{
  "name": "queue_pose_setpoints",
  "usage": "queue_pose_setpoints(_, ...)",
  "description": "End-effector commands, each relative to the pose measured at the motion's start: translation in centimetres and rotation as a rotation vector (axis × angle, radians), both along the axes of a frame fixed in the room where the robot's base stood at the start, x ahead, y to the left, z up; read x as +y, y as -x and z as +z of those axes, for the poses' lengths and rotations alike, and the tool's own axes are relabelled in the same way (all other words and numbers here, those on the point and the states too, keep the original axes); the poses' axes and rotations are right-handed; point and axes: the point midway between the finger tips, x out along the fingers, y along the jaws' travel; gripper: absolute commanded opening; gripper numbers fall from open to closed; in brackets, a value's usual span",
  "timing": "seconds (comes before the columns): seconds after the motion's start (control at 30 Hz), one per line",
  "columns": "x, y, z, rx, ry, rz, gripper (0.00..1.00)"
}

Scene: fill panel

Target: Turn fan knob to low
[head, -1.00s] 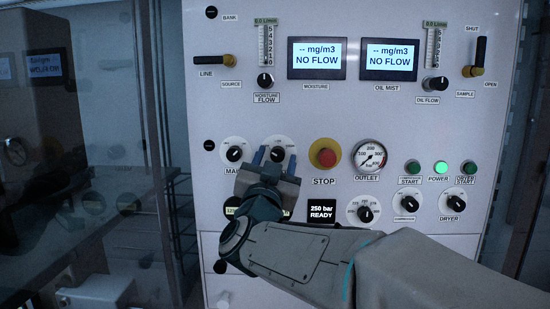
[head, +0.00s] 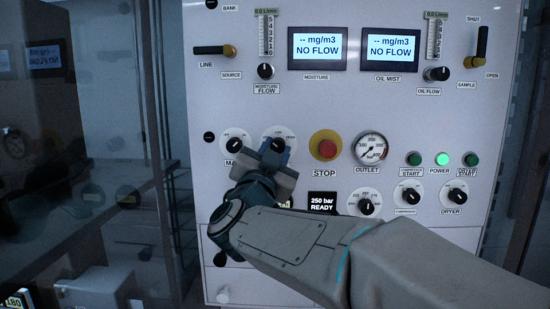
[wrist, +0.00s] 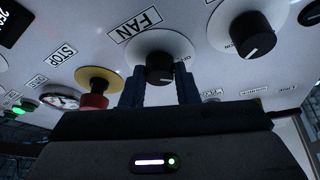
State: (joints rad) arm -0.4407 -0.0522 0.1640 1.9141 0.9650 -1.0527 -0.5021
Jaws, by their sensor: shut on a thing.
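The fan knob (wrist: 160,70) is a black knob on a white round dial, under a FAN label in the wrist view. In the head view its dial (head: 278,134) shows just above my gripper (head: 272,152). My gripper also shows in the wrist view (wrist: 160,90), with its two blue fingers on either side of the fan knob, shut on it. In the head view the gripper covers the FAN label and part of the knob, so I cannot read the pointer's exact setting.
A similar black knob (head: 236,143) is close on the left. The red STOP button (head: 327,149) on its yellow plate is close on the right. Below right are a display reading 250 bar READY (head: 322,205) and another dial knob (head: 366,207).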

Motion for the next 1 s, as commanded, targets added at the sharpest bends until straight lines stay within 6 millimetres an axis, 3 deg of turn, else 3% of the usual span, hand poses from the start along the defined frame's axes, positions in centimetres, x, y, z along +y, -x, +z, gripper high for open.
queue_pose_setpoints(0.6, 0.33, -0.03, 0.35, -0.019, -0.566, 0.0, 0.05)
queue_pose_setpoints(1.0, 0.38, -0.03, 0.52, -0.026, -0.8, -0.001, 0.05)
